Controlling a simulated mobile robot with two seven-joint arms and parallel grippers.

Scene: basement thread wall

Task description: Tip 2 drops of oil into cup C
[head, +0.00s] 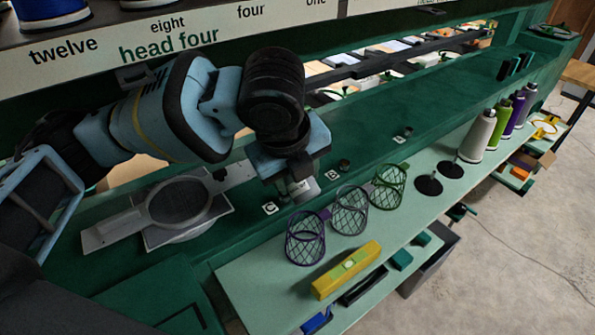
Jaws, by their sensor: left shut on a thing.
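My left gripper (291,178) is shut on a small pale grey container (305,190), held low over the green bench just beyond the white C label (270,208). A small part at the C label is mostly hidden behind the gripper, so I cannot tell cup C apart from it. I cannot see any drops or the container's mouth. A small dark cup (345,165) stands by the B label (333,177). Another small dark piece (398,139) lies by a further label (406,128). My right gripper is not in view.
Purple, grey and green wire baskets (305,246) stand on the front ledge near a yellow level (346,270). A round magnifier-like plate (180,200) lies left of the gripper. Thread cones (478,136) and black discs (429,185) are at right. The bench beyond is mostly clear.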

